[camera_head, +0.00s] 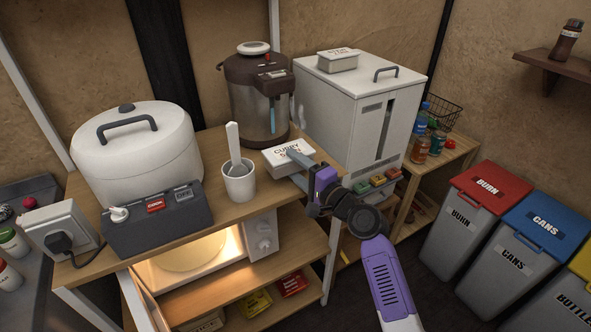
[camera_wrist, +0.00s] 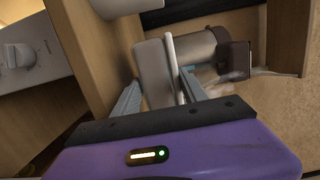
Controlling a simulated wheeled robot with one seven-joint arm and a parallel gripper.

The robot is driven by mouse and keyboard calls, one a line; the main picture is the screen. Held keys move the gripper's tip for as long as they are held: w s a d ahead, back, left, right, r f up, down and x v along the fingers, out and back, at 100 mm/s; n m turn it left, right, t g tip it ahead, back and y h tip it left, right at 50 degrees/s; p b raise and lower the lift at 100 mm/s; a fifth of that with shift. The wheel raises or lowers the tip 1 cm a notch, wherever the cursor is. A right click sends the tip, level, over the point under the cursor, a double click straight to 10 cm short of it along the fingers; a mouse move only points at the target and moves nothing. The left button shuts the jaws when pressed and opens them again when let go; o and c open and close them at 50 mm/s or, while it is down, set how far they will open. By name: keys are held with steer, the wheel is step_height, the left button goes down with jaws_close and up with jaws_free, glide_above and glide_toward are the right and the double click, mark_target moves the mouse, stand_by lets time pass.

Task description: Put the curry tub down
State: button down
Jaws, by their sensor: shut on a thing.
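The curry tub (camera_head: 288,153) is a small white lidded box with a dark-lettered label. It is level at the right end of the wooden counter (camera_head: 222,211), in front of the dark hot-water urn (camera_head: 258,100). My gripper (camera_head: 298,168) reaches it from the front right and is shut on its sides. In the wrist view the tub (camera_wrist: 153,72) sits between my two grey fingers, its lid edge toward the right. I cannot tell whether its underside touches the counter.
A white cup (camera_head: 239,184) with a scoop stands close left of the tub. A big white rice cooker (camera_head: 135,160) and a dark box (camera_head: 158,222) fill the left. A white dispenser (camera_head: 350,105) with another small tub (camera_head: 338,61) stands behind right. Little counter is free.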

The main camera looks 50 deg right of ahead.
steer(key=shift+f, duration=0.15)
steer(key=shift+f+b, duration=0.45)
steer(key=shift+b, duration=0.05)
steer(key=c, duration=0.7)
jaws_free()
steer(key=shift+o, duration=0.4)
steer(key=shift+f, duration=0.15)
steer(key=shift+f, duration=0.1)
steer(key=shift+s+r+p, duration=0.1)
steer(key=shift+r+p, duration=0.6)
steer(key=s+a+b, duration=0.1)
steer(key=s, duration=1)
steer(key=shift+s+a+b, duration=0.25)
steer(key=shift+s+b, duration=0.1)
steer(key=shift+b, duration=0.05)
